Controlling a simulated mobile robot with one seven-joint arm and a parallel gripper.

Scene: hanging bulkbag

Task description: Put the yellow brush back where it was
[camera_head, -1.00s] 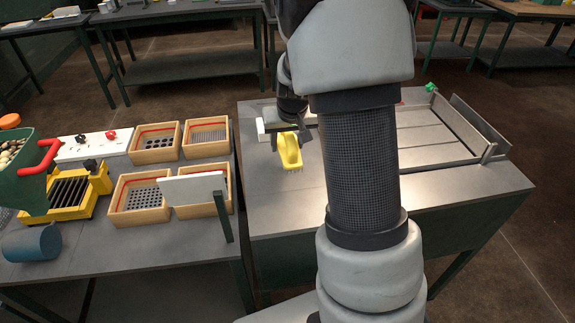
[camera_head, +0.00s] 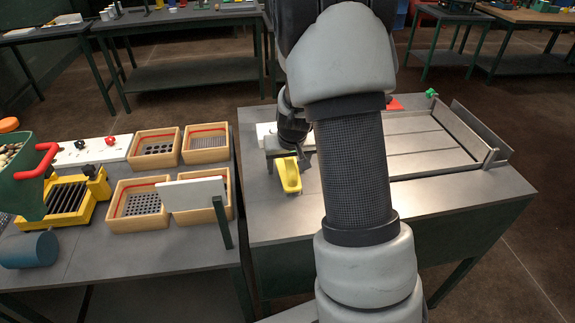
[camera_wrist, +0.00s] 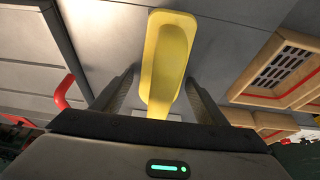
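The yellow brush (camera_head: 288,175) is at the left part of the right-hand metal table, just below my gripper (camera_head: 286,153) in the head view. In the wrist view the brush (camera_wrist: 165,60) lies lengthwise between the two dark fingers of my gripper (camera_wrist: 160,80), with a gap on each side. The fingers are apart and do not touch it. The brush seems to rest on the grey tabletop (camera_wrist: 215,40). My arm hides part of the table behind it.
A low-walled metal tray (camera_head: 430,140) fills the right of this table. To the left, another table holds wooden sieve boxes (camera_head: 153,147), a white panel (camera_head: 190,190), a yellow grated device (camera_head: 68,195) and a blue cylinder (camera_head: 30,250). The near tabletop left of my arm is clear.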

